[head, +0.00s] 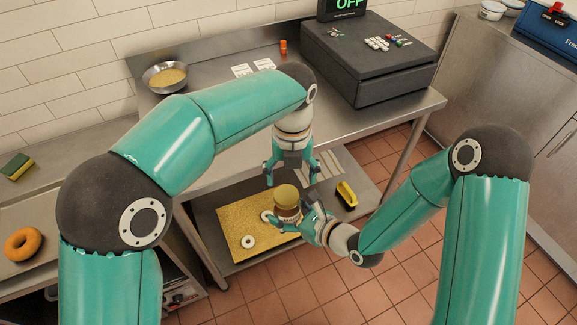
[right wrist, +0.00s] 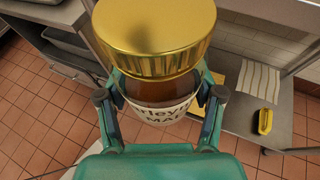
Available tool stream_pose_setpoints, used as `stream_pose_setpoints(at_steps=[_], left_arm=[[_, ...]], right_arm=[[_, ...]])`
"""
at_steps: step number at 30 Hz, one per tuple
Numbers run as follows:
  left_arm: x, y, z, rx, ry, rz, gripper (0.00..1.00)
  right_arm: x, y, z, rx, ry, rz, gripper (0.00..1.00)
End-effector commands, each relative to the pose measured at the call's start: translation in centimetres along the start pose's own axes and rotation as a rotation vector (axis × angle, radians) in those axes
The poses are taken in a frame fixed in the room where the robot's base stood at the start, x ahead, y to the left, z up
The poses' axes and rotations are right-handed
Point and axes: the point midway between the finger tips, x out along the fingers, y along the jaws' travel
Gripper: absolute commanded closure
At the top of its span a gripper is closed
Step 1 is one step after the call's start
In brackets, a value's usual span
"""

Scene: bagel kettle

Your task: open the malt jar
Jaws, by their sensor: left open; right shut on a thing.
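The malt jar (head: 287,208) has a gold lid (head: 286,191), a brown body and a pale label. It is upright in my right gripper (head: 301,222), which is shut around its body. In the right wrist view the lid (right wrist: 155,38) sits on the jar, and the label (right wrist: 160,112) faces the camera between the fingers (right wrist: 160,105). My left gripper (head: 291,178) is open, pointing down, just above the lid. Its fingers are apart and empty, and I see no contact with the lid.
A yellow board (head: 238,218) with white rings lies on the lower shelf below the jar. A yellow brush-like thing (head: 346,194) lies to its right. The steel table (head: 215,152) above carries a bowl (head: 165,77) and a dark box (head: 368,58). Tiled floor is clear at front right.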

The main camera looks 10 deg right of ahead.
Motion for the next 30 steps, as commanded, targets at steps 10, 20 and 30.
stream_pose_setpoints(at_steps=[10, 20, 30], left_arm=[[4.2, 0.0, 0.0, -0.002, 0.001, 0.0, 0.21], [4.7, 0.0, 0.0, -0.003, 0.0, -0.001, 0.21], [4.8, -0.2, -0.1, -0.003, 0.001, -0.005, 0.73]], right_arm=[[0.0, 0.0, 0.1, -0.001, -0.003, -0.001, 1.0], [0.0, 0.0, 0.1, -0.002, -0.004, 0.0, 1.0], [0.1, 0.1, 0.3, -0.006, -0.007, 0.003, 1.0]])
